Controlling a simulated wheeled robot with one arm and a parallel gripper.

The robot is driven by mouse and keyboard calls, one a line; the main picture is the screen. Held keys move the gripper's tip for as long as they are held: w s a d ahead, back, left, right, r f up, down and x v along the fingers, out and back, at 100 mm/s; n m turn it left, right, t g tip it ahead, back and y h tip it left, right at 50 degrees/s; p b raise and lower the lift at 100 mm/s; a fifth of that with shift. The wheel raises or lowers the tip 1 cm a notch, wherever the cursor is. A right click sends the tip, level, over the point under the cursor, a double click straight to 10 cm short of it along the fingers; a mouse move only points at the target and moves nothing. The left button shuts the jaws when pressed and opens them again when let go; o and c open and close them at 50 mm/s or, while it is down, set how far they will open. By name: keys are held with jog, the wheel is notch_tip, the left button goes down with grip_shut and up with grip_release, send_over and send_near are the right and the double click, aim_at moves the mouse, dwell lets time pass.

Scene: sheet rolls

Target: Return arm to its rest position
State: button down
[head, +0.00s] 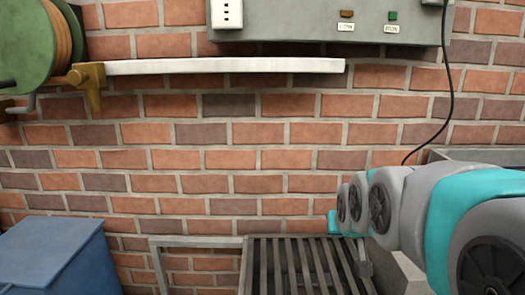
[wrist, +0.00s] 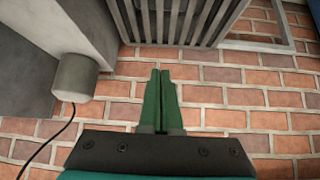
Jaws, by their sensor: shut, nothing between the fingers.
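My gripper (wrist: 160,76) shows in the wrist view with its two green fingers together and nothing between them. It is in front of the brick wall and touches nothing that I can make out. In the head view my arm reaches in from the right edge, and its far end is by the slatted grey rack. The fingers themselves cannot be made out there.
A slatted grey rack (head: 292,262) stands low against the brick wall (head: 240,150). A blue bin (head: 62,258) is at lower left. A green reel (head: 28,40) and a white bar (head: 225,66) are at upper left. A grey control box (head: 300,22) with a hanging black cable is above.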

jog(key=s+f+g, duration=0.3)
jog(key=s+f, duration=0.1)
jog(key=s, duration=0.6)
jog(key=s+a+f+g, duration=0.1)
jog(key=s+f+g, duration=0.2)
jog(key=s, duration=0.7)
jog(key=s+f+g, duration=0.4)
jog(key=s+f, duration=0.2)
jog(key=s, duration=0.4)
jog(key=shift+s+a+n+y, duration=0.25)
jog(key=shift+s+n+y, duration=0.05)
jog(key=shift+n, duration=0.1)
jog(key=shift+a, duration=0.1)
